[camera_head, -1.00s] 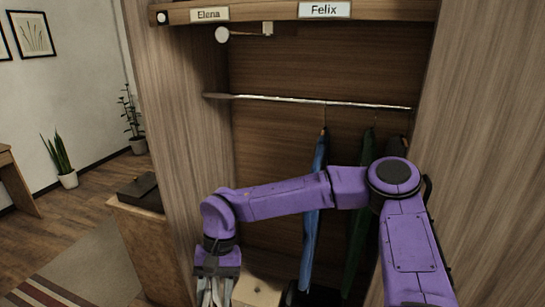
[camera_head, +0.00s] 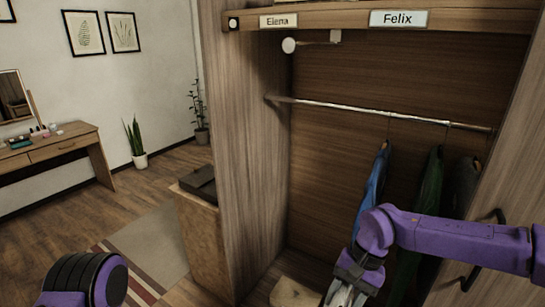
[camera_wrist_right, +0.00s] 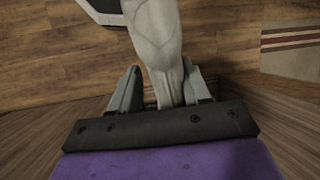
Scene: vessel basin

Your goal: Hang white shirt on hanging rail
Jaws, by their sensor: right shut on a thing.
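The hanging rail (camera_head: 380,111) runs across the upper wardrobe in the head view. A blue garment (camera_head: 373,190), a green garment (camera_head: 430,190) and a dark grey garment (camera_head: 464,186) hang from its right half; its left half is bare. My right gripper (camera_head: 347,291) is low in front of the blue garment, well below the rail. In the right wrist view, the right gripper (camera_wrist_right: 160,90) is shut on the white shirt (camera_wrist_right: 153,35), whose pale cloth runs between the fingers. Its hanger cannot be made out. My left gripper is out of view.
A shelf board (camera_head: 350,20) with name labels lies above the rail, with a peg (camera_head: 310,43) below it. A cabinet (camera_head: 200,240) stands left; a wooden block (camera_head: 296,292) lies low inside.

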